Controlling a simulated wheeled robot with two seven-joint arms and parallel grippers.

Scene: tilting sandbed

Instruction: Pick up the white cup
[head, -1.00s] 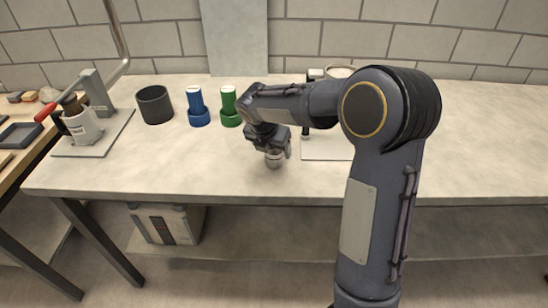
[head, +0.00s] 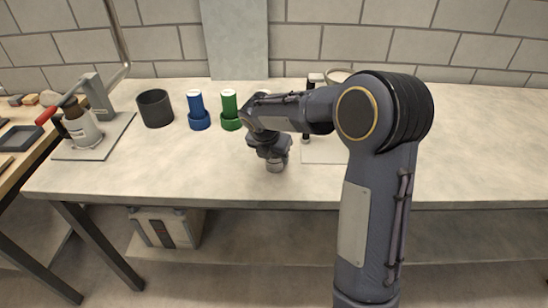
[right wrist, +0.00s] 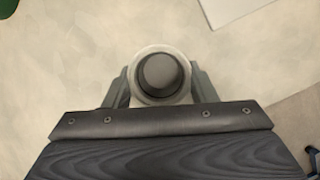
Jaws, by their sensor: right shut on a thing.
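In the right wrist view the cup (right wrist: 160,53) shows from above as a pale ring with a dark grey inside. My right gripper (head: 275,157) is over the cup, pointing down. In the right wrist view my right gripper (right wrist: 160,85) has a finger on each side of the cup and is shut on it. I cannot tell whether the cup is clear of the table. My left gripper is not in view.
A green-based bottle (head: 230,110), a blue-based bottle (head: 198,112) and a dark cylinder (head: 155,108) stand behind and to the left. A press stand (head: 95,140) with a red handle is at far left. A pale board (head: 325,150) lies right. The table (head: 190,170) is clear in front.

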